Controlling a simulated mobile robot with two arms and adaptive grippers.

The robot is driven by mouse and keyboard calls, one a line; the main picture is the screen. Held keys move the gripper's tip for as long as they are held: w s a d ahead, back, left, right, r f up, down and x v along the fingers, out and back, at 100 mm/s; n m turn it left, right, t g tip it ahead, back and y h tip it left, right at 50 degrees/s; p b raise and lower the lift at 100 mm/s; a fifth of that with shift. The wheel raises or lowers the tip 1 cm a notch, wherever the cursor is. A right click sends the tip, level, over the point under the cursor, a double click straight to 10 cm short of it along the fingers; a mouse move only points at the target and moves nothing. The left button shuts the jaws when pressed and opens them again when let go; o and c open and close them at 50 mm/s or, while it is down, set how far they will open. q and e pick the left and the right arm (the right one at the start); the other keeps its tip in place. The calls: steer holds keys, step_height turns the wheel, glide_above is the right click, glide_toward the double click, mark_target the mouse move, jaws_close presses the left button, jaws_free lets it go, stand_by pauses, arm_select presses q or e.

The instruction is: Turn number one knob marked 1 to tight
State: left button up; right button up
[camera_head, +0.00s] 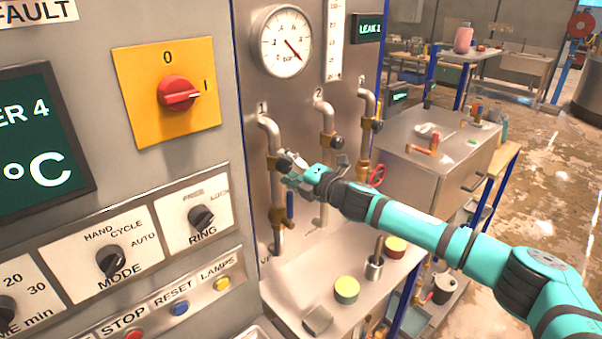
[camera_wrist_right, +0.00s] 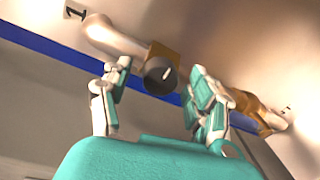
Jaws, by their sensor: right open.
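The number one knob (camera_wrist_right: 160,75) is a dark round knob with a light mark on its face, on a brass valve body below the pipe marked 1. In the right wrist view it sits between the two open fingers of my right gripper (camera_wrist_right: 155,100), with no clear contact seen. In the head view my right gripper (camera_head: 290,171) is at the brass valve (camera_head: 274,163) of pipe 1 (camera_head: 268,130), and its fingers partly hide the knob. My left gripper is not in view.
Pipe 2 with its dark knob (camera_head: 337,142) and a third pipe (camera_head: 369,95) stand close on the right. A blue-handled lever (camera_head: 290,210) hangs below valve 1. A ledge below holds a yellow-green capped cylinder (camera_head: 346,290). The control panel (camera_head: 110,240) borders the left.

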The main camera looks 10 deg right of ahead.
steer(key=v, duration=1.1)
steer(key=shift+s+d, duration=0.15)
steer(key=shift+d, duration=0.05)
